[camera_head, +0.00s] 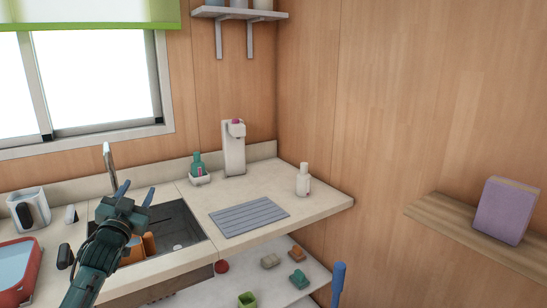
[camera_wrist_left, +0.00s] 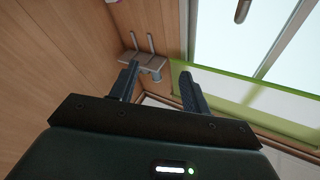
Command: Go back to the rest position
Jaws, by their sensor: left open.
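My left gripper (camera_head: 136,194) is raised in front of the sink (camera_head: 185,235) in the head view, with its two fingers spread and nothing between them. In the left wrist view my left gripper (camera_wrist_left: 158,80) points at the upper wall, and the gap between the fingers is empty. My right gripper does not show in either view. An orange-brown item (camera_head: 149,244) is in the sink, partly hidden by my left gripper.
The counter (camera_head: 325,202) holds a grey ridged mat (camera_head: 248,216), a white dispenser (camera_head: 233,148), a white bottle (camera_head: 303,180) and a green bottle (camera_head: 198,165). A red tub (camera_head: 35,265) stands at the left. A wall shelf (camera_head: 470,228) at the right bears a purple box (camera_head: 505,210).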

